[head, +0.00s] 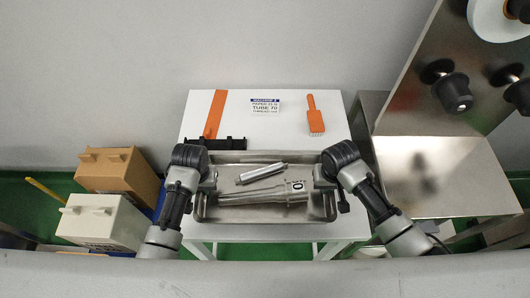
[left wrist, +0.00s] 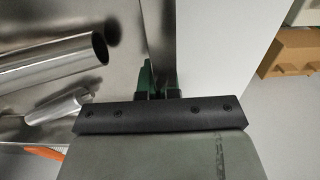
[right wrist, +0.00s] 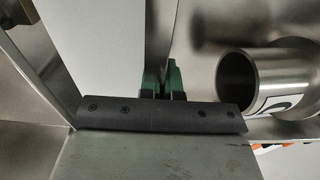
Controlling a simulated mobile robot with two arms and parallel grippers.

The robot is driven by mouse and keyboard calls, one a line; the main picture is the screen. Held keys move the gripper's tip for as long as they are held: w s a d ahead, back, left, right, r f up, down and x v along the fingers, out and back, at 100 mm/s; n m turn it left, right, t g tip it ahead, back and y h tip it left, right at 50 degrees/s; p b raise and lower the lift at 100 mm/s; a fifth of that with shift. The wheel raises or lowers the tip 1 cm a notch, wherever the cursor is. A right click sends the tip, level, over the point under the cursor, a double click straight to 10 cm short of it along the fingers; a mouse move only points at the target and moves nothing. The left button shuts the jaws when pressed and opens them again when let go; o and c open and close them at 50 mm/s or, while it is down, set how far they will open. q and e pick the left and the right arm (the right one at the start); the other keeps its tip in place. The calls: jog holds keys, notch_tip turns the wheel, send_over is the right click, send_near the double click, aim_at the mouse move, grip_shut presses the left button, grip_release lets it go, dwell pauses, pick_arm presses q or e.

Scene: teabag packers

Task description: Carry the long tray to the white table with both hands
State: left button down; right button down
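The long metal tray (head: 235,216) spans the front part of the white table (head: 270,103) in the head view. It holds a thin metal tube (head: 262,174) and a wider metal tube (head: 250,197) with a white label marked 0. My left gripper (head: 208,182) is at its left end and my right gripper (head: 324,181) at its right end. In the left wrist view the green fingers (left wrist: 157,78) close on the tray's end wall; the right wrist view shows green fingers (right wrist: 162,80) likewise. Whether the tray touches the table cannot be told.
On the table behind the tray are a black holder (head: 222,143), an orange strip (head: 215,115), a sign (head: 265,106) and an orange brush (head: 315,118). Brown (head: 120,170) and white (head: 100,222) boxes stand left. A metal machine (head: 440,175) stands close on the right.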

pick_arm(q)
jog(key=c, duration=1.3)
grip_release()
jog(key=shift+c, duration=0.2)
pick_arm(e)
jog(key=c, duration=1.3)
grip_release()
jog(key=shift+s, duration=0.1)
jog(key=shift+c, duration=0.2)
pick_arm(q)
notch_tip(320, 180, up, 12)
pick_arm(e)
jog(key=shift+r, duration=0.15)
notch_tip(320, 180, up, 12)
pick_arm(q)
jog(key=shift+s, duration=0.1)
